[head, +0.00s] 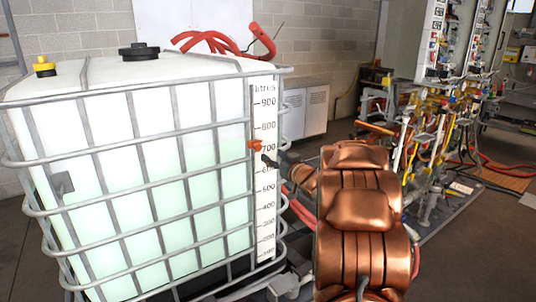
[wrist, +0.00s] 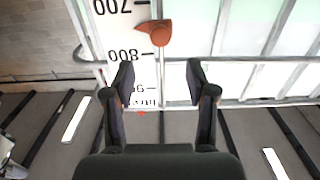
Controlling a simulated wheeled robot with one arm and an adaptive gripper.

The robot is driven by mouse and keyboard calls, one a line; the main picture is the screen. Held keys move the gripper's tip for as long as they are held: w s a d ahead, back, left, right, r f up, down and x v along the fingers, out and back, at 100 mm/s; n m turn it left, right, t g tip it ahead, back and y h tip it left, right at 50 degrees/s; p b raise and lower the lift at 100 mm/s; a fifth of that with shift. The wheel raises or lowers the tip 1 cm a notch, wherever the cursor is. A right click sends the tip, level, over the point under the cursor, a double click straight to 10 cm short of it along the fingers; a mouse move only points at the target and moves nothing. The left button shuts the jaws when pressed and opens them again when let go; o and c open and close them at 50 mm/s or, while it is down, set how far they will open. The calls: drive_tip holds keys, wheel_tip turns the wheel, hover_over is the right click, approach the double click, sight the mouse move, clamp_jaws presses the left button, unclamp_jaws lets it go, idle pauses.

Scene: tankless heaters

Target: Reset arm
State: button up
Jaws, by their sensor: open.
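My gripper (wrist: 159,64) is open, its two dark fingers apart with nothing between them. In the wrist view the fingers point at a white litre scale (wrist: 120,30) that appears upside down. An orange pointer (wrist: 155,33) lies on the scale between the 700 and 800 marks, just beyond the fingertips and clear of them. In the head view the orange pointer (head: 255,145) shows on the tank's scale near 700, with my gripper (head: 268,160) just right of and below it. My copper-coloured arm fills the lower middle and hides part of the floor.
A large white caged tank (head: 140,175) stands on the left, close to my arm. Red hoses (head: 225,42) lie behind its top. A rack of pipes and valves (head: 425,125) stands at the right. Bare floor (head: 470,260) shows at the lower right.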

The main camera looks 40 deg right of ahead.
drive_tip(key=shift+s, duration=0.8)
drive_tip(key=s+a+f+g, duration=0.3)
drive_tip(key=s+a+g, duration=0.3)
drive_tip(key=s+a, duration=0.6)
drive_tip(key=s+a+f+g+p, duration=0.1)
drive_tip(key=s+a+f+g, duration=0.2)
drive_tip(key=s+a+g, duration=0.4)
drive_tip(key=s+a+f+g+y+p, duration=0.1)
drive_tip(key=s+a+f+g, duration=0.2)
drive_tip(key=s+a, duration=1.4)
drive_tip(key=s+g, duration=0.3)
drive_tip(key=s, duration=0.5)
drive_tip(key=shift+s+n+g, duration=0.2)
drive_tip(key=shift+n+g, duration=0.1)
drive_tip(key=shift+g, duration=0.1)
